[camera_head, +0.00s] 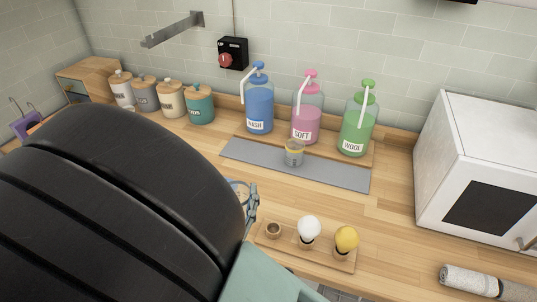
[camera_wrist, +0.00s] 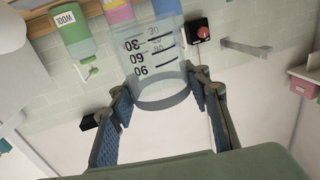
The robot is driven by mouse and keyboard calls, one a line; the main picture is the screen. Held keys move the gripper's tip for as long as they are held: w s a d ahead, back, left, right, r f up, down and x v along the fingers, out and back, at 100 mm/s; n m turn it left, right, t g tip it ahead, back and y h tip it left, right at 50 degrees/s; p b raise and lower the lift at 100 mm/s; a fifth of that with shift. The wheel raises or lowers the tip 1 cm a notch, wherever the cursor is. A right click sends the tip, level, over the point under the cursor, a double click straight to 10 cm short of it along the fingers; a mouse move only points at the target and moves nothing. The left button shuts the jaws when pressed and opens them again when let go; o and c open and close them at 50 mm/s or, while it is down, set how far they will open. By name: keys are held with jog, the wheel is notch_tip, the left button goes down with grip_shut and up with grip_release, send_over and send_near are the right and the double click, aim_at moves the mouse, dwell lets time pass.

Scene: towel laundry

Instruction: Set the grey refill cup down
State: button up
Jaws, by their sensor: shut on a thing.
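The grey refill cup (camera_wrist: 155,55) is a clear cup with a grey band and printed measuring marks. In the wrist view it sits between the two blue-padded fingers of my gripper (camera_wrist: 160,93), which are shut on it. In the head view my gripper (camera_head: 250,205) is partly hidden behind my dark arm, left of the grey mat; only a sliver of the held cup (camera_head: 238,189) shows there.
A blue WASH bottle (camera_head: 259,108) and a green WOOL bottle (camera_head: 355,128) stand behind the mat. A wooden tray (camera_head: 285,247) with a white ball and a yellow ball lies in front. Lidded jars (camera_head: 172,99) stand left, a white appliance (camera_head: 480,160) right. The mat's right part is bare.

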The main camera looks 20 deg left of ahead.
jog(key=shift+s+a+f, duration=0.1)
jog(key=shift+s+f, duration=0.05)
jog(key=shift+s, duration=0.95)
jog(key=w+a+f+b, duration=0.1)
jog(key=w+f+b, duration=0.2)
jog(key=w, duration=0.1)
jog(key=w+a+f+b, duration=0.1)
jog(key=w+f+b, duration=0.2)
jog(key=w, duration=0.2)
jog(key=w+a+f+b, duration=0.1)
jog(key=w+f+b, duration=0.2)
jog(key=w+f, duration=0.1)
jog(key=shift+w+a, duration=0.15)
jog(key=shift+w, duration=0.05)
jog(key=shift+w+f+b, duration=0.1)
jog(key=shift+f+b, duration=1)
jog(key=shift+f, duration=0.2)
jog(key=shift+f, duration=0.15)
